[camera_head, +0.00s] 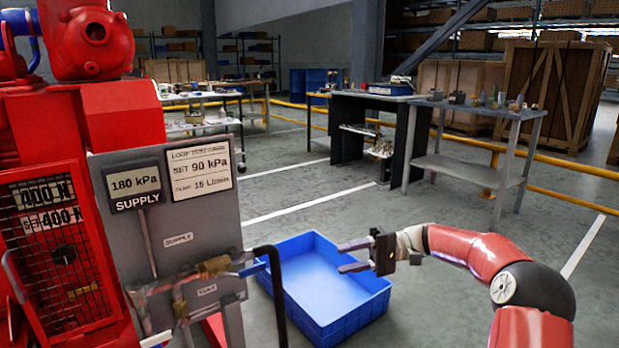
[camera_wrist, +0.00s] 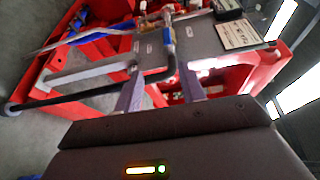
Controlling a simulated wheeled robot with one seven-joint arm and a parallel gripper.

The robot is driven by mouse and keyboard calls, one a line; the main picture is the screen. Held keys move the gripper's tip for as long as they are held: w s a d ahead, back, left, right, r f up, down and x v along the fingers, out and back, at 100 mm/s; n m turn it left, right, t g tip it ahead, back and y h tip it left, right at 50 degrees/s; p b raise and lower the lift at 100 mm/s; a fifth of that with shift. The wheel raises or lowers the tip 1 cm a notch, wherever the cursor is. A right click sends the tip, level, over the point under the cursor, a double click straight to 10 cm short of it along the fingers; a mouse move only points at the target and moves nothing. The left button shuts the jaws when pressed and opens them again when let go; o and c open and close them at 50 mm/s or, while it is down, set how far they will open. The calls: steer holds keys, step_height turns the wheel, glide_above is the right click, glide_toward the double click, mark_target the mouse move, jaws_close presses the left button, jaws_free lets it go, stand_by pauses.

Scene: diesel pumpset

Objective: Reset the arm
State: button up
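My gripper (camera_head: 355,257) is at the end of my red and black arm, right of centre in the head view. Its two grey fingers point left and stand apart with nothing between them. Behind and below it in that view is a blue crate (camera_head: 375,308) on the floor, with no contents visible. In the wrist view the fingers of my gripper (camera_wrist: 160,92) are spread, and the pipework and the panel of the pumpset lie beyond them.
The red pumpset (camera_head: 124,115) stands at the left, with a grey panel (camera_head: 228,215) carrying gauges, pipes and a blue-handled valve (camera_head: 252,268). A black bent pipe (camera_head: 277,295) rises before the crate. Workbenches (camera_head: 470,168) stand behind.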

steer(key=s+a+m+t+h, duration=0.1)
steer(key=s+a+h, duration=0.1)
steer(key=s+h, duration=0.4)
steer(key=s+a+t+h, duration=0.1)
steer(key=s+a+h, duration=0.2)
steer(key=s, duration=0.5)
steer(key=s+d+t+h, duration=0.3)
steer(key=s+d+t, duration=0.1)
steer(key=s, duration=0.5)
steer(key=s+d+f+m+t+h, duration=0.1)
steer(key=s+d+t+h, duration=0.2)
steer(key=s+d, duration=0.4)
steer(key=shift+s+d+f+t+h, duration=0.15)
steer(key=shift+s+f+t+h, duration=0.2)
steer(key=shift+s+h, duration=0.65)
steer(key=shift+s+r, duration=0.1)
steer(key=shift+s, duration=0.1)
